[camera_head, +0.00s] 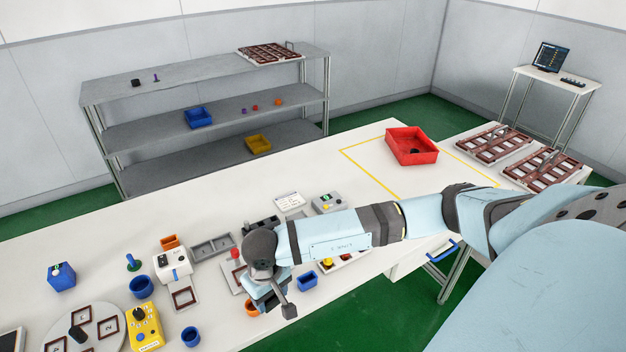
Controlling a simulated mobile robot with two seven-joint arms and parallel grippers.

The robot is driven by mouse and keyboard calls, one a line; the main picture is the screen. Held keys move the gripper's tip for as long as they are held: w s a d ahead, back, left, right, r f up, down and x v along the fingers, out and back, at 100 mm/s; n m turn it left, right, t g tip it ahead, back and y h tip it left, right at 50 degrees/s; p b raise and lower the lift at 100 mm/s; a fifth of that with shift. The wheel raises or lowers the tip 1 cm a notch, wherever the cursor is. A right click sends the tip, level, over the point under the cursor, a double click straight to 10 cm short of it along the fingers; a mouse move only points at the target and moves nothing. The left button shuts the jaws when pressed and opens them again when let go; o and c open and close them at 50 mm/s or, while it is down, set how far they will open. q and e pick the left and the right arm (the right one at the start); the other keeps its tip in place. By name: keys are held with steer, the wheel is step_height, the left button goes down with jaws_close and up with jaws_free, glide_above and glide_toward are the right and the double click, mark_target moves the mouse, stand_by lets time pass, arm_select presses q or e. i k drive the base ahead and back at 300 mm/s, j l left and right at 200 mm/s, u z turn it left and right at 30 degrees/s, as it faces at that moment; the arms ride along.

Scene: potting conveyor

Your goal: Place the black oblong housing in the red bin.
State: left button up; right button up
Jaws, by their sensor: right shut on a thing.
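My right gripper (275,300) points down over the front part of the white table, below its dark wrist. It is shut on a dark grey piece (289,311), mostly hidden by the gripper; I cannot tell whether this is the black oblong housing. The red bin (426,158) stands at the far right of the table, inside a yellow taped outline, well away from the gripper. A small dark object (415,151) lies inside the bin, too small to identify. My left gripper is not in view.
Near the gripper are a blue cup (307,281), an orange cup (252,307), a grey tray (213,247) and a white device (172,264). A round turntable (98,318) and a yellow box (145,327) stand at left. Table around the red bin is clear.

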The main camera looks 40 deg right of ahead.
mark_target(410, 145)
steer(key=l, duration=1.8)
steer(key=l+u, duration=0.15)
steer(key=l, duration=1.6)
